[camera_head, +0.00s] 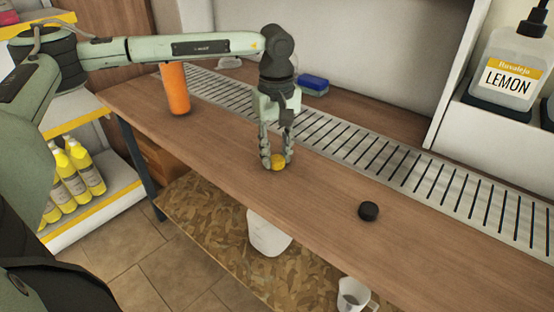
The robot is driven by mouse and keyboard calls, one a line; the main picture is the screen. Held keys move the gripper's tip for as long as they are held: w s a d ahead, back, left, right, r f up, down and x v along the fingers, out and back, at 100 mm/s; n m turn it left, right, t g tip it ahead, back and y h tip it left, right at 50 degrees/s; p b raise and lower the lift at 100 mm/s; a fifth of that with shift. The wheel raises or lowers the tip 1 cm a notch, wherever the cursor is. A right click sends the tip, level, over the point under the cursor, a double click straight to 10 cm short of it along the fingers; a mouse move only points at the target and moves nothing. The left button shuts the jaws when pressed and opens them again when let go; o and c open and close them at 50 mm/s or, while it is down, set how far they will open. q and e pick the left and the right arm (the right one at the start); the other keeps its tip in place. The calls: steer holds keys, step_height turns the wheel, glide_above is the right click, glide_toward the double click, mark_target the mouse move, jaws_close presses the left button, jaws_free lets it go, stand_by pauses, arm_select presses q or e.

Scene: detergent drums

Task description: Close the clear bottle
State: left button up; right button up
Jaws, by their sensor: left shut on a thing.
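My left gripper (276,161) points down over the wooden counter, near its front edge. It is shut on a small round yellow thing (278,163), which looks like a cap; I cannot tell whether it touches the counter. A black cap (369,211) lies on the counter to the right, apart from the gripper. I cannot make out a clear bottle on the counter. A whitish, translucent container (268,236) stands below the counter, its top hidden by the counter's edge. My right gripper is not in view.
An orange bottle (175,92) stands at the counter's left. A slotted metal grate (400,168) runs along the back, near a blue item (314,82). A large lemon pump bottle (510,72) stands on a right shelf. Yellow bottles (86,167) fill a left shelf. The counter's right front is clear.

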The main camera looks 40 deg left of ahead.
mark_target(277, 158)
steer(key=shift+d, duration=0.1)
arm_select(q)
steer(key=shift+r, duration=0.65)
step_height(277, 158, up, 3)
steer(key=shift+f, duration=0.1)
steer(key=s+a+r+b, duration=0.1)
steer(key=s+a+r, duration=0.6)
steer(key=a, duration=0.2)
steer(key=shift+s, duration=0.2)
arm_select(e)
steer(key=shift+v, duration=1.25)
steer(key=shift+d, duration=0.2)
